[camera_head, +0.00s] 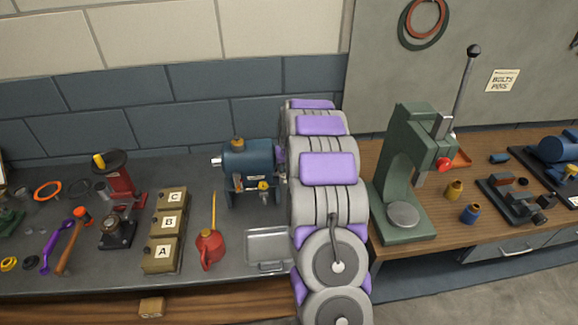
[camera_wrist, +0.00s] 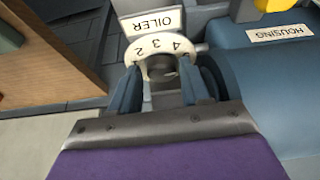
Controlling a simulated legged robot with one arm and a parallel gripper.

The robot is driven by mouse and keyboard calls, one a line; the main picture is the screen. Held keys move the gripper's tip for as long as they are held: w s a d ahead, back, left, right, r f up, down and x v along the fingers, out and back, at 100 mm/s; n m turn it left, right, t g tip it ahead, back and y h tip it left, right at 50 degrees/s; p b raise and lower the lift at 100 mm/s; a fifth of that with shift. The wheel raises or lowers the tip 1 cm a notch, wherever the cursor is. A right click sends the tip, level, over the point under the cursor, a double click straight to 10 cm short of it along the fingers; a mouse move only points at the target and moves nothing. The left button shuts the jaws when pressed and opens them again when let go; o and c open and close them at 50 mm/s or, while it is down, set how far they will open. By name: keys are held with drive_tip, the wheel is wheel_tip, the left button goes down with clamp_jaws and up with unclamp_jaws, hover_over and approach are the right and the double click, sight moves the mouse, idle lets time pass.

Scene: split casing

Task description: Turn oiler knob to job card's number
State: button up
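The oiler shows in the wrist view as a white dial ring (camera_wrist: 160,46) with the numbers 2, 3 and 4 upside down, beside a white OILER label (camera_wrist: 153,22). Its knob (camera_wrist: 164,68) is a small greyish shape inside the ring, partly hidden. My gripper (camera_wrist: 165,82) is open, its two blue-grey fingers apart on either side of the knob. I cannot tell whether they touch it. The blue housing (camera_wrist: 285,80) with a HOUSING label is at the right. In the head view my arm hides the oiler and most of my gripper beside the blue housing (camera_head: 248,160). I cannot make out a job card.
A red oil can (camera_head: 209,248), a metal tray (camera_head: 268,246) and boxes marked A, B and C (camera_head: 163,250) stand on the left bench. A green press (camera_head: 400,170) stands on the right bench. A BOLTS PINS sign (camera_head: 503,80) hangs on the wall.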

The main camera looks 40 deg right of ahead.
drive_tip(key=p+v, duration=0.1)
drive_tip(key=v, duration=1.6)
drive_tip(key=shift+p, duration=0.4)
drive_tip(key=s+a+r+n+g+y, duration=0.1)
drive_tip(key=s+a, duration=0.4)
drive_tip(key=a, duration=0.3)
drive_tip(key=s+a+r+n+b, duration=0.1)
drive_tip(key=s+a, duration=0.3)
drive_tip(key=a, duration=0.3)
drive_tip(key=s+a+r+n+g+y, duration=0.1)
drive_tip(key=s+a, duration=0.4)
drive_tip(key=a, duration=0.3)
drive_tip(key=s+a+f+n+g, duration=0.1)
drive_tip(key=s+a, duration=0.4)
drive_tip(key=s, duration=0.6)
drive_tip(key=s+a+f+n+g, duration=0.2)
drive_tip(key=s+a, duration=0.3)
drive_tip(key=s, duration=0.7)
drive_tip(key=shift+a+f+g+b, duration=0.15)
drive_tip(key=shift+f+g+b, duration=0.15)
drive_tip(key=shift+b, duration=0.15)
drive_tip(key=shift+w, duration=0.1)
